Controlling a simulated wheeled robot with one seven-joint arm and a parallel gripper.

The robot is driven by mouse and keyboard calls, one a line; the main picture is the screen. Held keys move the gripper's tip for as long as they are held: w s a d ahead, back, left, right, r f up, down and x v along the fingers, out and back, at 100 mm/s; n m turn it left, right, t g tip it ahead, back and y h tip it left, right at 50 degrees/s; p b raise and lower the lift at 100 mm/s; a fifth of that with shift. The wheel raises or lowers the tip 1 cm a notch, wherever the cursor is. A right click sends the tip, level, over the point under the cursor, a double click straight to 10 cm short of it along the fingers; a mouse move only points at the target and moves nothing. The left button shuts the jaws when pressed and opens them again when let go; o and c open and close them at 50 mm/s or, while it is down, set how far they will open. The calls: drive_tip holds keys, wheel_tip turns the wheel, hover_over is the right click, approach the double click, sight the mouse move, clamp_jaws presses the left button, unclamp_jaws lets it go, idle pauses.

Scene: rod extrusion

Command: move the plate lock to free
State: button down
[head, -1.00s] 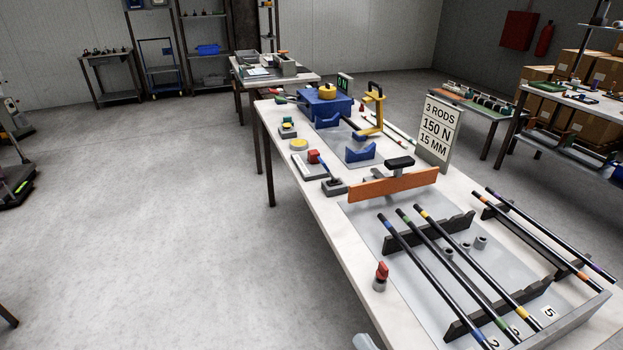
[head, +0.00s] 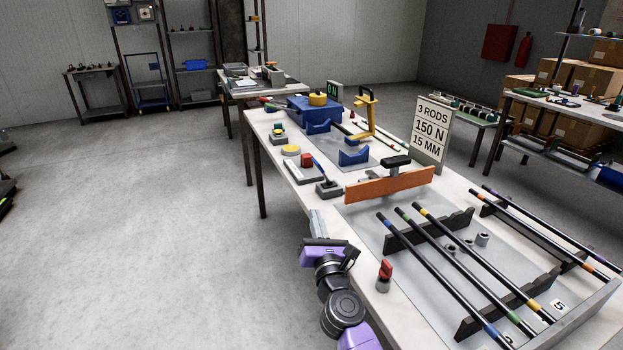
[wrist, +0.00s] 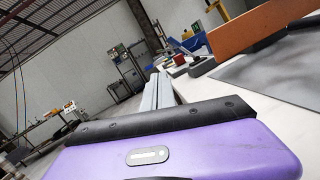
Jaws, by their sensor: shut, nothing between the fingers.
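A red knob (head: 385,269) on a grey round base stands near the table's front edge. A small lever (head: 324,179) with a blue grip rises from a dark base left of the plate. No label shows which of these is the plate lock. My gripper (head: 315,220) is shut and empty beside the table's left edge, left of the red knob and apart from everything. Its fingers also show in the wrist view (wrist: 159,88).
Several dark rods (head: 455,258) lie on notched black racks at the right. A sign (head: 431,128) stands behind the plate. A red block (head: 307,160), a yellow disc (head: 291,149) and a blue cradle (head: 354,157) sit farther back. The floor left of the table is clear.

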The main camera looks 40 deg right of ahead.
sight(323, 173)
drive_tip(key=w+d+r+m, duration=0.1)
drive_tip(key=w+d+m, duration=0.2)
drive_tip(key=w, duration=0.1)
drive_tip(key=w+d+r+m+b, duration=0.1)
drive_tip(key=w+d+m, duration=0.1)
drive_tip(key=w, duration=0.3)
drive_tip(key=w+d+r+m+b, duration=0.1)
drive_tip(key=w+d+m, duration=0.2)
drive_tip(key=w+m, duration=0.1)
drive_tip(key=shift+w+d+r+g, duration=0.15)
drive_tip(key=shift+w+d+g, duration=0.15)
drive_tip(key=shift+w, duration=0.25)
drive_tip(key=shift+s+d+r+p, duration=0.1)
drive_tip(key=shift+d+r+p, duration=0.1)
drive_tip(key=shift+d, duration=0.15)
drive_tip(key=shift+s+d+r+p, duration=0.1)
drive_tip(key=shift+d+p, duration=0.1)
drive_tip(key=shift+d, duration=0.1)
drive_tip(key=shift+r, duration=0.1)
